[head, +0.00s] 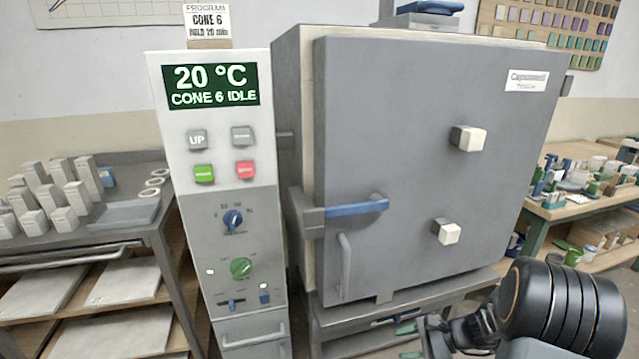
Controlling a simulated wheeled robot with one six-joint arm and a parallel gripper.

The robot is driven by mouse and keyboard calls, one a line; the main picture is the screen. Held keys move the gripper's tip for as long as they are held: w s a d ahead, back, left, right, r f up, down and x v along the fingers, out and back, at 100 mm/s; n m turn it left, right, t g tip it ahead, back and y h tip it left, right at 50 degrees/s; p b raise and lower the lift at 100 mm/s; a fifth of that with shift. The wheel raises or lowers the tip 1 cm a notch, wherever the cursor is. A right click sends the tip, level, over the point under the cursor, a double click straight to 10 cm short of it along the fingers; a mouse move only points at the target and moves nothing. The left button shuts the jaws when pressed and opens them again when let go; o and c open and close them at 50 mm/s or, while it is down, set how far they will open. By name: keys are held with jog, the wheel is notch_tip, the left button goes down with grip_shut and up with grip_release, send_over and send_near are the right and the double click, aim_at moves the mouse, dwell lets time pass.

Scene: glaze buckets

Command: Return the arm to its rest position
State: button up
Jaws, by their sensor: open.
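My arm enters at the lower right, with a large black ribbed joint in front of the kiln's lower right corner. My gripper (408,342) is low at the bottom edge, left of that joint. Its two green-tipped fingers point left and stand apart, with nothing seen between them. The gripper is open, and its lower part is close to the picture's edge. It appears in front of the kiln stand; whether it touches anything cannot be told.
The grey kiln (420,130) has its door shut, with a blue-handled latch (357,207). The control panel (222,200) reads 20 °C, CONE 6 IDLE. A shelf rack (120,217) stands left, a cluttered workbench (570,208) right. Floor shows between kiln and workbench.

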jog(key=s+a+r+n+h+p, duration=0.1)
jog(key=s+r+n+h+p, duration=0.2)
jog(key=r, duration=0.6)
jog(key=s+a+r+n+h+p, duration=0.2)
jog(key=s+r+n+h+p, duration=0.2)
jog(key=r, duration=0.6)
jog(key=s+a+r+n+t+h+p, duration=0.1)
jog(key=s+r+n+h+p, duration=0.3)
jog(key=r+n+p, duration=0.3)
notch_tip(320, 180, up, 4)
jog(key=shift+s+a+f+n+h, duration=0.15)
jog(key=shift+f+n+h, duration=0.1)
jog(key=shift+n+h, duration=0.3)
